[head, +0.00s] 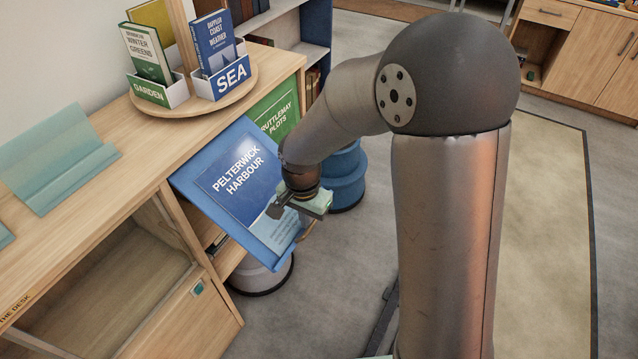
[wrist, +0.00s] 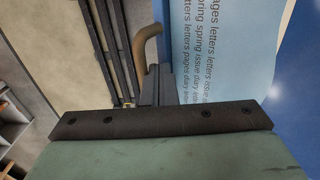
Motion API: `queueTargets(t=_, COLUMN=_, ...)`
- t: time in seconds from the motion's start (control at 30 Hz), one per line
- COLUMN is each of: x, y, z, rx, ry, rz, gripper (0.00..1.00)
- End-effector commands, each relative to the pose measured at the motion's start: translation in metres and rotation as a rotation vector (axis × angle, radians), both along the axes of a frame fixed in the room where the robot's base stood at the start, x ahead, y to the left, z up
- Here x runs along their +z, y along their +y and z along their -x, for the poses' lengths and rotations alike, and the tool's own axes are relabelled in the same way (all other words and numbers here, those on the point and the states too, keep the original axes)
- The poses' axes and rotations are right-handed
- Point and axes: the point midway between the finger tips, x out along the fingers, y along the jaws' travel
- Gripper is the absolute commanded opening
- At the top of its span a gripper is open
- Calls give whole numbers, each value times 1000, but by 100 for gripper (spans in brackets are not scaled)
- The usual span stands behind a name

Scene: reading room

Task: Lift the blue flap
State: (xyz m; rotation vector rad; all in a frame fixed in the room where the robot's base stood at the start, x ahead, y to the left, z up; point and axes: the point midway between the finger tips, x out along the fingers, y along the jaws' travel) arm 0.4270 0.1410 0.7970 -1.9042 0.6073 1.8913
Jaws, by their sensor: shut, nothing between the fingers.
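The blue flap (head: 235,165) carries a sheet reading "PELTERWICK HARBOUR". It slopes outward and down from the front edge of the wooden cabinet top, and dark shelf space shows beneath its left side. In the wrist view its printed sheet (wrist: 225,50) and blue border (wrist: 298,75) fill the right side. My gripper (head: 277,207) is in front of the flap's lower right part, and its fingers are shut and empty. In the wrist view the fingers (wrist: 157,85) are close beside the sheet's edge, near a tan curved handle (wrist: 148,45). I cannot tell whether they touch either one.
A green flap (head: 277,110) reading "RUTTLEMAY PLOTS" is just behind the blue one. A round tray (head: 190,105) with books in GARDEN and SEA holders stands on the cabinet top (head: 115,120). Blue round stools (head: 345,180) stand behind my arm. Open floor lies right.

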Motion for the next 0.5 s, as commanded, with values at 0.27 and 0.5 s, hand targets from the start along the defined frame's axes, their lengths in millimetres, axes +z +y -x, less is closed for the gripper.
queueTargets(t=0.27, x=1, y=-5, z=4, rx=-3, ry=15, rz=10, gripper=0)
queueTargets(t=0.5, x=44, y=-3, z=1, rx=-6, ry=6, rz=6, gripper=0)
